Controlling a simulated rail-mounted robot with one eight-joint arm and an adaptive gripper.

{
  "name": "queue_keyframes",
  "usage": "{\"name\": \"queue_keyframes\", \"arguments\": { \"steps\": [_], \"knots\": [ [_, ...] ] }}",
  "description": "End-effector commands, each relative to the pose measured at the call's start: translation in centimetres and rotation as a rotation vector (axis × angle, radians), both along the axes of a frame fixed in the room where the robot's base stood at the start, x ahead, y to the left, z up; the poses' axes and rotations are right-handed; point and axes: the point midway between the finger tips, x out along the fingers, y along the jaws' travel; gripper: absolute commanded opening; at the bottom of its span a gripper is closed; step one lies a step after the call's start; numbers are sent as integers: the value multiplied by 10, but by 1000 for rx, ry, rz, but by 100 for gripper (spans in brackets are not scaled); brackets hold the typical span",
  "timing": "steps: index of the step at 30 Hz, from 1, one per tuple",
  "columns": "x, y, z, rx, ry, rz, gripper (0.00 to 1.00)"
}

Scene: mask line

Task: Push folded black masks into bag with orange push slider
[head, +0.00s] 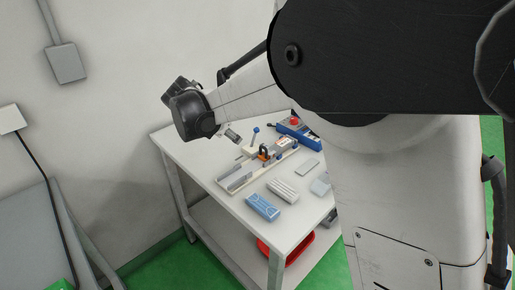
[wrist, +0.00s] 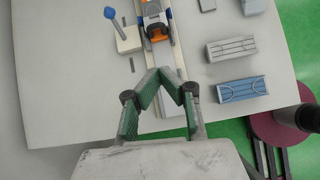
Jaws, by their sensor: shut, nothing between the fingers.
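The orange push slider (head: 263,154) stands on a long pale rail (head: 236,181) on the white table; it also shows at the top of the wrist view (wrist: 155,31). A dark patch sits against the slider, but I cannot tell whether it is the folded black masks. A white piece with blue side parts (wrist: 151,8) lies beyond the slider; I cannot tell whether it is the bag. My gripper (wrist: 166,73) is shut and empty over the near part of the rail, apart from the slider. In the head view its fingertips are not clear.
A blue-knobbed lever on a white base (wrist: 128,38) stands left of the rail. A white bundle (wrist: 231,48) and a blue bundle (wrist: 242,89) lie to its right. A blue box with a red button (head: 296,131) stands at the back. A red bin (head: 286,246) is below the table.

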Motion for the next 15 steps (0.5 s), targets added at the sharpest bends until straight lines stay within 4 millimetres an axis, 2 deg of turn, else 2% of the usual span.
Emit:
{"name": "queue_keyframes", "arguments": {
  "steps": [3, 8, 15],
  "knots": [
    [-3, 2, -1, -39, 11, 52, 0],
    [2, -3, -10, -47, 13, 59, 0],
    [20, -22, -42, -45, 12, 56, 0]
  ]
}}
